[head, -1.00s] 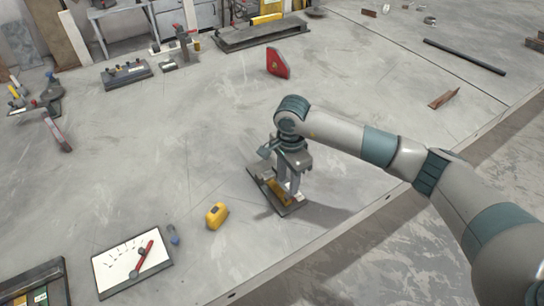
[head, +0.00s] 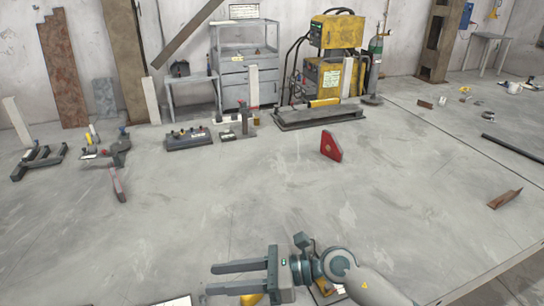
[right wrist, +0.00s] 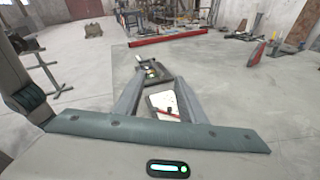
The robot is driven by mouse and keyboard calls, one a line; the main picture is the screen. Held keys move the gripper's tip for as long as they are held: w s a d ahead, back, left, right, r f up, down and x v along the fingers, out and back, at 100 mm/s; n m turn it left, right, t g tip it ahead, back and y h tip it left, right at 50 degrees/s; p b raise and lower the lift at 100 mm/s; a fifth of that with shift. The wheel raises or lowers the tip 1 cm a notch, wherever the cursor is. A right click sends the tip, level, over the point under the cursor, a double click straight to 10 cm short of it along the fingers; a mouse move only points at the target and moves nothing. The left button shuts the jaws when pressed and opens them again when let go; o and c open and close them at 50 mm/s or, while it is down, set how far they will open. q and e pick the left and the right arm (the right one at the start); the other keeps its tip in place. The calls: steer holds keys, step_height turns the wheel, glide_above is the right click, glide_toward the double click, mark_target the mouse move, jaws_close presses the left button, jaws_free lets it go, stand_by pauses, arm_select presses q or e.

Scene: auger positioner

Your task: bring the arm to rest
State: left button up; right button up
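My right gripper (head: 212,278) is at the bottom of the head view, with its two fingers spread and pointing left. Nothing is held between them. The right wrist view also shows the open fingers (right wrist: 158,82). Beyond them lie a white board with a red tool (right wrist: 163,103) and a dark tray (right wrist: 152,72). My right arm (head: 370,286) comes in from the bottom right. A dark fixture (head: 327,292) is mostly hidden under its wrist. A yellow object (head: 251,299) shows partly below the fingers. My left gripper is in neither current view.
A red angular block (head: 331,147) stands mid-floor. A rusty angle piece (head: 504,198) and a dark bar (head: 513,147) lie at right. A button box (head: 190,139) and a long dark base (head: 318,113) are farther back.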

step_height(320, 180, up, 9)
steer(key=w+d+m+t+y, duration=0.3)
steer(key=m+t+y, duration=0.1)
steer(key=m+t, duration=0.5)
steer(key=w+d+m+t+h, duration=0.25)
steer(key=d+m+t, duration=0.25)
steer(key=m, duration=0.3)
steer(key=w+d+m+t+h, duration=0.2)
steer(key=d+m+t+h, duration=0.25)
steer(key=m, duration=0.35)
steer(key=s+d+f+m+g+h, duration=0.3)
steer(key=d+f+m+h, duration=1)
steer(key=d+f+m, duration=0.35)
steer(key=s+d+f+m+g, duration=0.2)
steer(key=s+f+m+g, duration=0.35)
steer(key=s, duration=0.75)
steer(key=s+d+f+m+g, duration=0.25)
steer(key=s+f+g, duration=0.35)
steer(key=s+f, duration=0.6)
step_height(320, 180, down, 29)
steer(key=s+a+g+b, duration=0.1)
steer(key=s+g, duration=0.1)
steer(key=s, duration=0.1)
steer(key=s+d+f+b, duration=0.1)
steer(key=s+d+f, duration=0.2)
steer(key=s+f, duration=1.4)
steer(key=shift+s+f+g, duration=0.35)
steer(key=shift+f+g, duration=0.05)
